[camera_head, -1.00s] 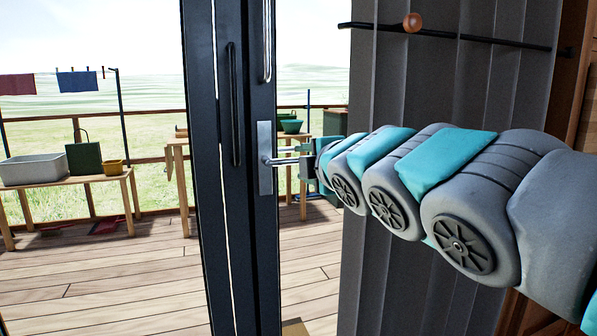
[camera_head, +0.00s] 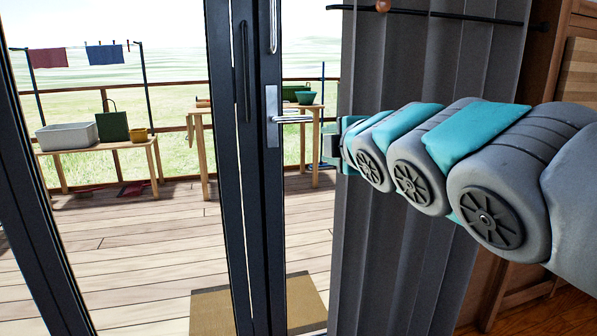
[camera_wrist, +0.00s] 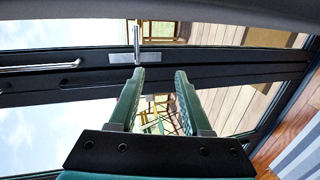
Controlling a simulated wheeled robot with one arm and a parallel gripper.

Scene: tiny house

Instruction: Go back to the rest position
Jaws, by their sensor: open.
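My gripper (camera_head: 335,150) is at the end of my grey and teal arm, to the right of the dark-framed glass door (camera_head: 243,180). The door's silver lever handle (camera_head: 292,119) sticks out to the right from its plate. My gripper is apart from the handle. In the wrist view, my gripper (camera_wrist: 160,75) has its two green fingers spread with nothing between them. The handle (camera_wrist: 137,42) shows there beyond the left fingertip. In the head view my fingers are small and partly hard to make out.
A grey curtain (camera_head: 395,250) hangs from a black rod (camera_head: 455,15) close behind my arm. A tan doormat (camera_head: 208,312) lies at the door. Outside, a wooden deck (camera_head: 150,235) holds a bench (camera_head: 95,146) with a grey tub (camera_head: 67,136). Open deck floor lies between.

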